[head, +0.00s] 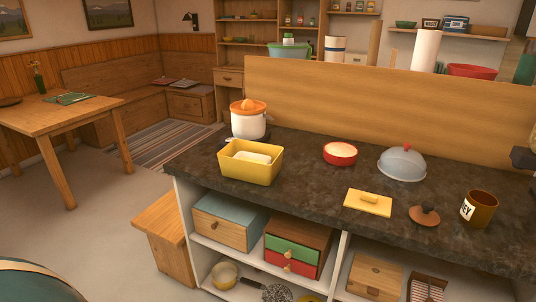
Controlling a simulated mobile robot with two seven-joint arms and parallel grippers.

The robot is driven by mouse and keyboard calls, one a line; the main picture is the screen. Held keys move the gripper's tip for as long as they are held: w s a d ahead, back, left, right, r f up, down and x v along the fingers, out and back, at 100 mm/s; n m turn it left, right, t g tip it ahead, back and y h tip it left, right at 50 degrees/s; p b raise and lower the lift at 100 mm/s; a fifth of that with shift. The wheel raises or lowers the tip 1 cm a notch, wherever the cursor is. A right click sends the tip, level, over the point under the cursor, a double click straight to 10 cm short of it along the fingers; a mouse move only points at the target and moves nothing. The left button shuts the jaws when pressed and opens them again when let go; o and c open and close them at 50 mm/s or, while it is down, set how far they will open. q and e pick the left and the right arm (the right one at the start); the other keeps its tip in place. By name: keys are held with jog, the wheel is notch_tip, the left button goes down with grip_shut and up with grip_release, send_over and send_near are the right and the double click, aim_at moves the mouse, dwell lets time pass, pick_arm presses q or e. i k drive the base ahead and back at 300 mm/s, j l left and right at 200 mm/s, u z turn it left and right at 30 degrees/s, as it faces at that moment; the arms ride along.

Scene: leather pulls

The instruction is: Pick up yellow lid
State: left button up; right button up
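The yellow lid (368,202) is a flat rectangular piece with a small raised handle. It lies on the dark stone countertop (310,175), near its front edge. A yellow rectangular tub (240,175) stands open further left on the counter, with a pale block (252,158) inside. Neither of my grippers shows in the head view.
A brown round lid with a knob (424,216) lies just right of the yellow lid. A grey dome (402,163), a red dish (340,153), a brown pot (479,208) and a white jar with orange top (248,119) also stand there. A wooden panel (390,105) backs the counter.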

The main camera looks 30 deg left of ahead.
aim_at(363, 200)
jog(key=i+u, duration=0.15)
jog(key=u, duration=0.2)
jog(key=i+j+u, duration=0.1)
jog(key=u, duration=0.25)
jog(key=i+u, duration=0.15)
jog(key=u, duration=0.2)
